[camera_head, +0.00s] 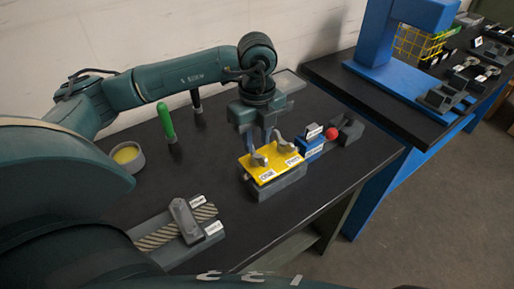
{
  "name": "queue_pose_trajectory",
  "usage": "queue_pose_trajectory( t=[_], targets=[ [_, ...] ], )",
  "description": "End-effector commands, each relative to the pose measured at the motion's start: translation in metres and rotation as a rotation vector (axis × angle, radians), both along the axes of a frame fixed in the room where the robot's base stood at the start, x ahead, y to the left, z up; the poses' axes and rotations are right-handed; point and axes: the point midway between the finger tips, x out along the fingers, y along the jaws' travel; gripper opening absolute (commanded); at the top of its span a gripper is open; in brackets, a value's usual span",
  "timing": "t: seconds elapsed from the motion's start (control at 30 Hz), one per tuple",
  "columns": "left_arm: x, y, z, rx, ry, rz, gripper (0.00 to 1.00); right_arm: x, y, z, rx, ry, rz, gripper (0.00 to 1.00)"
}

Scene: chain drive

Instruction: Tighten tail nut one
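A yellow plate (279,171) lies on a grey block (278,188) near the middle of the dark table. The plate's front edge carries two white labels, ONE (267,176) at left and TWO (293,162) at right. Small grey parts stand on the plate behind the labels; they are too small to tell nut from fingertip. My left gripper (263,144) points down over the plate, its fingertips at or just above the part behind label ONE. The fingers partly hide that part, and whether they grip it is unclear. My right gripper is not in view.
Beside the plate are a blue labelled block (309,147), a red ball (332,133) and a dark grey block (350,128). A green-handled tool (166,122) and a round yellow-filled dish (127,155) stand at left. A striped fixture (178,228) lies in front.

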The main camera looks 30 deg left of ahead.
Motion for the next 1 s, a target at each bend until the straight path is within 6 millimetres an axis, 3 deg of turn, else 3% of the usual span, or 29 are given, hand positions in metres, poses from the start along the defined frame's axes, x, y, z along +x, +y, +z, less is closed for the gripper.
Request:
queue_pose_trajectory(
  t=[0.1,0.3,0.67,1.0],
  targets=[
    [-0.001,0.000,-0.021,0.000,0.003,0.000,0.31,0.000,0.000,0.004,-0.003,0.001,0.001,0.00],
    [0.000,0.000,-0.042,-0.001,0.002,0.001,0.31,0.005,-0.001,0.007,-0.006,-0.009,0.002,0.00],
    [0.000,0.000,-0.047,-0.001,-0.001,0.000,0.31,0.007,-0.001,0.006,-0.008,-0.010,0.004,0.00],
    [0.000,0.000,-0.047,-0.001,-0.001,0.000,0.03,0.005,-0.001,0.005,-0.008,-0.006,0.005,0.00]
  ],
)
